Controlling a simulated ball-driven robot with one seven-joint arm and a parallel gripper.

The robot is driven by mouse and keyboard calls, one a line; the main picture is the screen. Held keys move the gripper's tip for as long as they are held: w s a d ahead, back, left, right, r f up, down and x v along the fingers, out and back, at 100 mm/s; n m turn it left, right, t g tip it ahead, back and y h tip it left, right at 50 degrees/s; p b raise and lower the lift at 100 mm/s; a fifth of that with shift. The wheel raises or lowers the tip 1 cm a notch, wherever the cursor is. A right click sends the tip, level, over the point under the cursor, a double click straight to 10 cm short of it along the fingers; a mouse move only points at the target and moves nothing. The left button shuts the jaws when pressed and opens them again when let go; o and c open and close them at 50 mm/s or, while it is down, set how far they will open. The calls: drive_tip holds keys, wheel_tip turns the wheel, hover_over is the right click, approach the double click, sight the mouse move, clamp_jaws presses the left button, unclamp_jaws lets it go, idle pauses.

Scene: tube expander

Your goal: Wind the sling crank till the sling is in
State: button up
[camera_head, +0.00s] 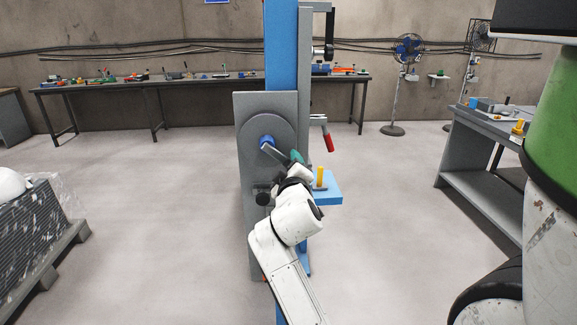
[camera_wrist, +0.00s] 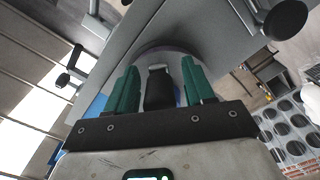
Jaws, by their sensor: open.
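A crank with a blue hub (camera_head: 267,142) sits on a grey rounded housing (camera_head: 259,160) on the blue column. Its dark arm (camera_head: 276,152) slopes down right from the hub toward my gripper (camera_head: 297,157). In the wrist view my gripper (camera_wrist: 160,72) is open, its green fingers on either side of a black bar (camera_wrist: 159,90) that appears to be part of this crank. I cannot tell whether the fingers touch it. A second crank with a red grip (camera_head: 328,142) hangs right of the column. No sling can be made out; my arm hides part of the housing.
A black knob (camera_head: 262,198) sticks out low on the housing, close to my wrist. A blue shelf with a yellow peg (camera_head: 320,177) stands just right of my gripper. A pallet load (camera_head: 40,225) lies left and a workbench (camera_head: 490,135) right.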

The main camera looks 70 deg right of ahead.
drive_tip(key=shift+c, duration=0.3)
clamp_jaws()
drive_tip(key=shift+f, duration=0.1)
drive_tip(key=m+b, duration=0.1)
drive_tip(key=f+b, duration=0.1)
drive_tip(key=shift+w+a+m+b, duration=0.2)
drive_tip(key=shift+w+m+b, duration=0.2)
drive_tip(key=shift+w+a+f+m+b, duration=0.25)
drive_tip(key=shift+w+m+b, duration=0.3)
drive_tip(key=shift+m+b, duration=0.75)
drive_tip(key=shift+w+a+f+m+b, duration=0.2)
drive_tip(key=shift+w+m+b, duration=0.4)
drive_tip(key=shift+m+b, duration=0.6)
drive_tip(key=shift+w+a+f+m+b, duration=0.25)
drive_tip(key=shift+w+m+b, duration=0.3)
drive_tip(key=shift+m+b, duration=0.75)
